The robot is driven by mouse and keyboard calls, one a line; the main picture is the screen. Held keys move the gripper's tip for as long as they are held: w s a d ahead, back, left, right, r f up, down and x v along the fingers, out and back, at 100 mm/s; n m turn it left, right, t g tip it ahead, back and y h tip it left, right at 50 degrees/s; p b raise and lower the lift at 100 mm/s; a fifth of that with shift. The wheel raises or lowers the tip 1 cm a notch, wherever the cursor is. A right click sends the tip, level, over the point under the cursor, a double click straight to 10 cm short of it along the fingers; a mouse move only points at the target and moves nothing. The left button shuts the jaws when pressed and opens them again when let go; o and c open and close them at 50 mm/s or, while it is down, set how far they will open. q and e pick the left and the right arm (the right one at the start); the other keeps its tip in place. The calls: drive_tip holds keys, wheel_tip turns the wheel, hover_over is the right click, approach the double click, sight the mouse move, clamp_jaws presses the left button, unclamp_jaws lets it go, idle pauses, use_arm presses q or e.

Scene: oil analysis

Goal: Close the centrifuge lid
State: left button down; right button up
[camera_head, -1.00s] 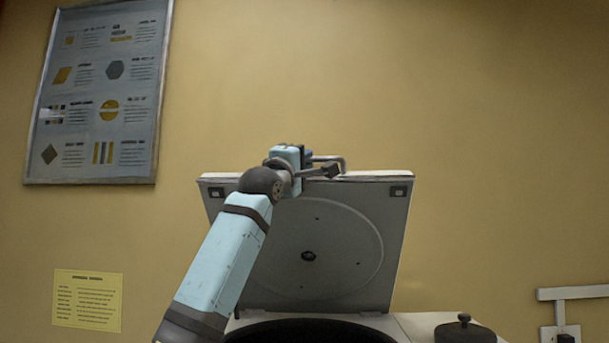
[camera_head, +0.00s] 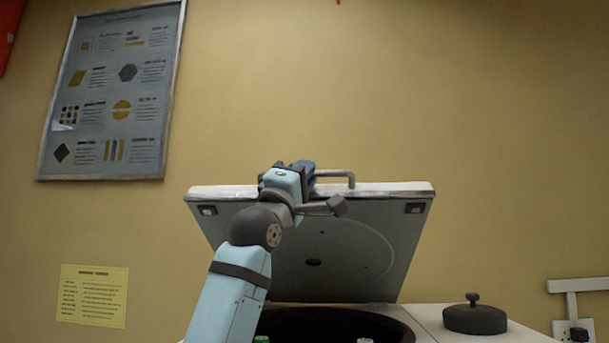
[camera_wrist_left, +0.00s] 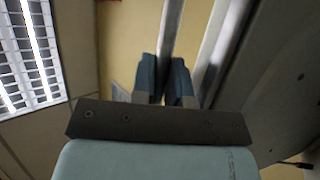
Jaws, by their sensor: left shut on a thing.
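The centrifuge lid (camera_head: 350,245) is a grey square panel with a round inset. It stands raised at the back of the centrifuge and tilts forward over the dark round bowl (camera_head: 385,322). A metal bar handle (camera_head: 338,173) sits on its top edge. My left gripper (camera_head: 310,177) is at that edge, shut on the handle. In the left wrist view the two blue fingers (camera_wrist_left: 164,85) close around the handle bar (camera_wrist_left: 171,30), with the lid's edge (camera_wrist_left: 218,45) beside them. My arm hides part of the lid's left side. My right gripper is not in view.
A dark round knobbed cap (camera_head: 474,318) rests on the white top to the right. Tube tops, one green (camera_head: 261,339) and one pale (camera_head: 365,340), show at the bowl's near side. A framed poster (camera_head: 112,95) and a yellow notice (camera_head: 92,296) hang on the wall.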

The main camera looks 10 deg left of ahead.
use_arm(q)
drive_tip(key=c, duration=1.4)
unclamp_jaws()
drive_tip(key=shift+d, duration=0.1)
drive_tip(key=v, duration=1.3)
drive_tip(key=shift+s+f, duration=0.25)
